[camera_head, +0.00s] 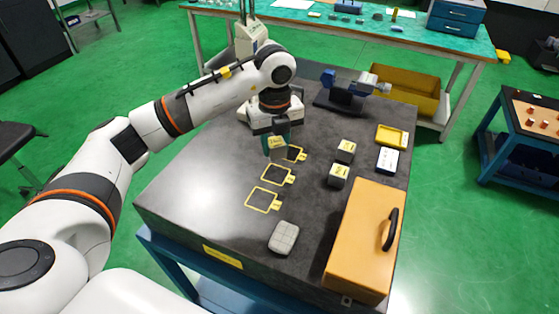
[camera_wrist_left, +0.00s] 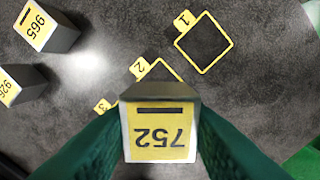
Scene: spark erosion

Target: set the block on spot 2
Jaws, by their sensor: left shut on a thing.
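My left gripper (camera_head: 277,141) is shut on a block (camera_head: 277,152) with a yellow label reading 752 (camera_wrist_left: 160,135). Its green fingers clasp the block from two sides, apparently above the dark table. Three yellow-outlined spots lie in a row. Spot 2 (camera_head: 278,175) is the middle one and looks empty; in the wrist view, the block hides much of spot 2 (camera_wrist_left: 165,70). Spot 1 (camera_wrist_left: 203,43) is nearest me in the head view and empty. The far spot 3 (camera_head: 297,154) is partly hidden by the held block. My right gripper is not in view.
Two more labelled blocks (camera_head: 345,150) (camera_head: 338,175) stand right of the spots, one reading 965 (camera_wrist_left: 45,27). A grey rounded pad (camera_head: 284,238) and an orange case (camera_head: 362,240) lie nearer. A blue vise-like device (camera_head: 345,95) stands at the back. The table's left side is clear.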

